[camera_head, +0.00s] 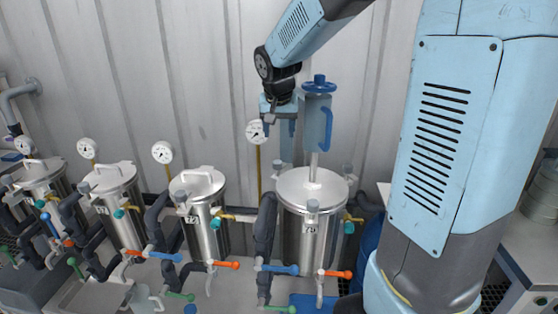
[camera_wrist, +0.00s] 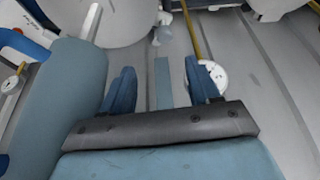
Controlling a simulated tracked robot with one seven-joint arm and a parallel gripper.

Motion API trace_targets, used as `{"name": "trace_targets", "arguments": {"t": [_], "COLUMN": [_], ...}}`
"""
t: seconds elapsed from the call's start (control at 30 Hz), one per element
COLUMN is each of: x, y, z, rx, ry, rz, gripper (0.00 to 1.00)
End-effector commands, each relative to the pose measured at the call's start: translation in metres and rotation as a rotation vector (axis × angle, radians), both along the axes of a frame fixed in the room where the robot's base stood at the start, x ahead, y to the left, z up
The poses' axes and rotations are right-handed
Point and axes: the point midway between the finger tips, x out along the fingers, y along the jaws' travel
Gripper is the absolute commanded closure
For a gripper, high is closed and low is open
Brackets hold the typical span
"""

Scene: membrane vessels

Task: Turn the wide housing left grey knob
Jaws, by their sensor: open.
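The wide housing (camera_head: 300,235) is the large steel vessel at the right of the row in the head view. Its left grey knob (camera_head: 278,168) is a small grey piece at the left back edge of the lid, partly hidden. My gripper (camera_head: 280,126) is above and behind that edge, pointing down, apart from the knob. In the wrist view my gripper (camera_wrist: 160,72) has its two blue fingers spread with nothing between them. A small pale piece (camera_wrist: 163,33) beside the round lid (camera_wrist: 105,22) may be the left knob.
A blue handwheel (camera_head: 319,84) on a blue-grey body stands close right of my gripper. A pressure gauge (camera_head: 256,132) on a yellow stem is close left. More grey knobs sit at the front (camera_head: 313,206) and right (camera_head: 347,169) of the lid. The corrugated wall is behind.

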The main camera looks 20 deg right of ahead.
Motion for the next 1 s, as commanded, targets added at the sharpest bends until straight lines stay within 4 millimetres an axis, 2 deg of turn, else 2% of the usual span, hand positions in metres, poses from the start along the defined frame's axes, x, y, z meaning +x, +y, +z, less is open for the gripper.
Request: {"name": "trace_targets", "arguments": {"t": [0.1,0.37,1.0], "x": [0.012,0.022,0.059], "y": [0.002,0.001,-0.012], "z": [-0.007,-0.022,-0.119], "rx": [0.003,0.006,0.005], "ry": [0.004,0.005,0.008], "rz": [-0.01,-0.017,-0.017], "gripper": [0.39,0.39,0.39]}}
